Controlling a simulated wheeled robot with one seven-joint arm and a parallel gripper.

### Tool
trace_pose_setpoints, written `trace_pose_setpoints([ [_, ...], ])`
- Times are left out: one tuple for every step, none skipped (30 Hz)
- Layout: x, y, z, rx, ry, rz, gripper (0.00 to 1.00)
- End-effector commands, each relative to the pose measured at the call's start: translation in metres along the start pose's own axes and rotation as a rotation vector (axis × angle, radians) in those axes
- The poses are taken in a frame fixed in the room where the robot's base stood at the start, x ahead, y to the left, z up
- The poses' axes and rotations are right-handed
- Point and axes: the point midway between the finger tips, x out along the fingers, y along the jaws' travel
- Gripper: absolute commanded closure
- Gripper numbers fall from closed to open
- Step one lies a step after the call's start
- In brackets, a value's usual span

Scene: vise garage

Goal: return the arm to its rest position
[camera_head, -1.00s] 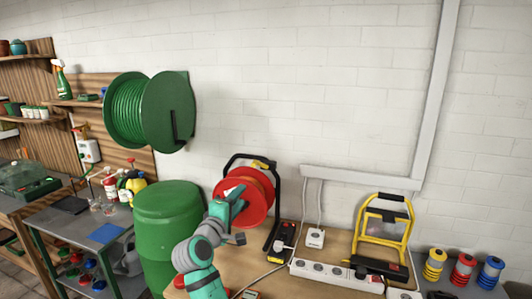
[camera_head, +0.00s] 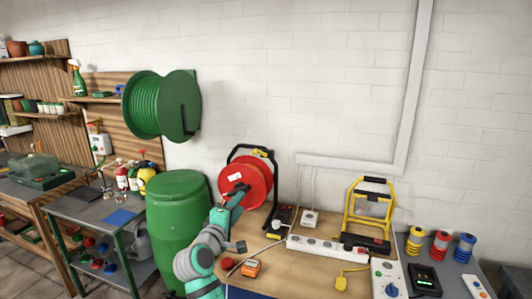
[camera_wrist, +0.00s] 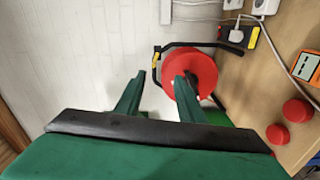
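My gripper (camera_head: 238,192) shows in the head view at the end of my teal and grey arm, raised in front of a red cable reel (camera_head: 258,182). In the wrist view its two green fingers (camera_wrist: 160,80) stand apart with nothing held between them. The red reel also shows there (camera_wrist: 203,72), beyond the right finger, which partly covers it. I cannot tell how far the fingertips are from the reel.
A wooden workbench (camera_head: 260,284) bears a power strip (camera_head: 312,244), a yellow work lamp (camera_head: 369,212) and an orange meter (camera_head: 250,268). A green barrel (camera_head: 178,225) stands left of my arm. A green hose reel (camera_head: 160,105) hangs on the wall.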

Motion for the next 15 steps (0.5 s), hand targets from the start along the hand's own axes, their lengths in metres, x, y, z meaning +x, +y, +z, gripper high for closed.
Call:
trace_pose_setpoints([
  [-0.002, -0.009, 0.001, 0.009, 0.006, -0.008, 0.64],
  [-0.003, -0.013, 0.001, 0.015, 0.011, -0.012, 0.64],
  [-0.005, -0.02, 0.001, 0.023, 0.019, -0.019, 0.64],
  [-0.007, -0.025, 0.001, 0.029, 0.024, -0.023, 0.64],
  [-0.008, -0.031, 0.001, 0.036, 0.03, -0.028, 0.64],
  [-0.01, -0.038, 0.002, 0.045, 0.037, -0.036, 0.64],
  [-0.012, -0.045, 0.003, 0.054, 0.042, -0.042, 0.64],
  [-0.013, -0.05, 0.003, 0.063, 0.048, -0.047, 0.64],
  [-0.016, -0.059, 0.004, 0.075, 0.055, -0.055, 0.64],
  [-0.018, -0.065, 0.005, 0.083, 0.061, -0.06, 0.64],
  [-0.021, -0.073, 0.006, 0.093, 0.067, -0.068, 0.64],
  [-0.025, -0.083, 0.007, 0.108, 0.076, -0.078, 0.64],
  [-0.028, -0.091, 0.008, 0.12, 0.083, -0.086, 0.64],
  [-0.032, -0.101, 0.01, 0.134, 0.091, -0.095, 0.64],
  [-0.037, -0.114, 0.012, 0.154, 0.101, -0.108, 0.64],
])
